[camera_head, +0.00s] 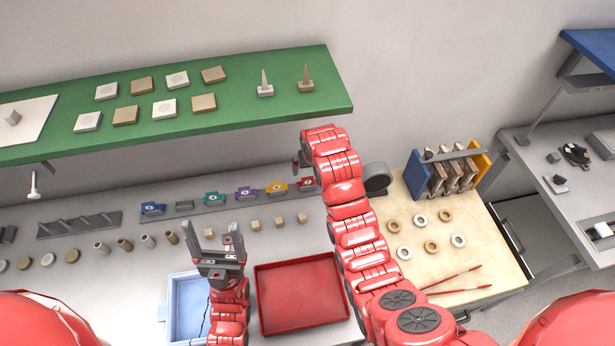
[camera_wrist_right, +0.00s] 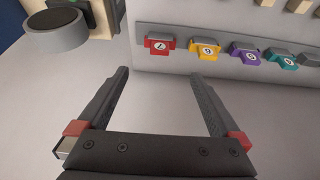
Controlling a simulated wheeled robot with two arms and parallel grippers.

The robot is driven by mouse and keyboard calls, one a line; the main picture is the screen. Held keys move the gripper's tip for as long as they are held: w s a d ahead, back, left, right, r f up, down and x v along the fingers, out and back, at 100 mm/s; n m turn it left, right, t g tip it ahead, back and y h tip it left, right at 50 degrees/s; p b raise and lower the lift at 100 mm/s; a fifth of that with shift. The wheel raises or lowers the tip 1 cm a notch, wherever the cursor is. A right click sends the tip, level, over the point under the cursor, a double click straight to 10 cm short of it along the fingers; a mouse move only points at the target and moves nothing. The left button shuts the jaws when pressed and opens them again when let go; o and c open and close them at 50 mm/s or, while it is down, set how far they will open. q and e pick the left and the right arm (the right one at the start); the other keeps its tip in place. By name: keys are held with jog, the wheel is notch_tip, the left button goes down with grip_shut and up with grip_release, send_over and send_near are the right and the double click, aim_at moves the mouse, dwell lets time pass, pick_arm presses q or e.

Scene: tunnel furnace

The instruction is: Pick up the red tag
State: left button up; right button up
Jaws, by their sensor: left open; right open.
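In the right wrist view the red tag (camera_wrist_right: 159,45) is at the left end of the row, ahead of the fingertips. My right gripper (camera_wrist_right: 158,80) is open and empty, short of the tag and not touching it. In the head view its fingers are mostly hidden by the arm.
Yellow (camera_head: 277,188), purple (camera_head: 246,192) and teal (camera_head: 215,198) tags share the rail (camera_head: 190,212). Small cubes (camera_head: 279,222) stand in front of it. The green shelf (camera_head: 230,110) overhangs behind. A red tray (camera_head: 300,295) and a blue tray (camera_head: 178,310) lie in front. A dark round object (camera_wrist_right: 57,29) stands beside the right gripper.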

jog(key=b, duration=0.1)
send_near(308, 178)
jog(key=x, duration=0.5)
jog(key=shift+f, duration=0.2)
jog(key=shift+w+a+f+b, duration=0.1)
jog(key=shift+w+f+b, duration=0.1)
jog(key=shift+f+b, duration=0.25)
jog(key=b+x, duration=0.4)
jog(key=x, duration=0.1)
jog(key=shift+f, duration=0.2)
jog(key=shift+r, duration=0.15)
jog(key=shift+s, duration=0.1)
jog(key=shift+c, duration=0.9)
jog(key=c, duration=0.8)
jog(key=shift+c, duration=0.2)
jog(key=shift+r, duration=0.1)
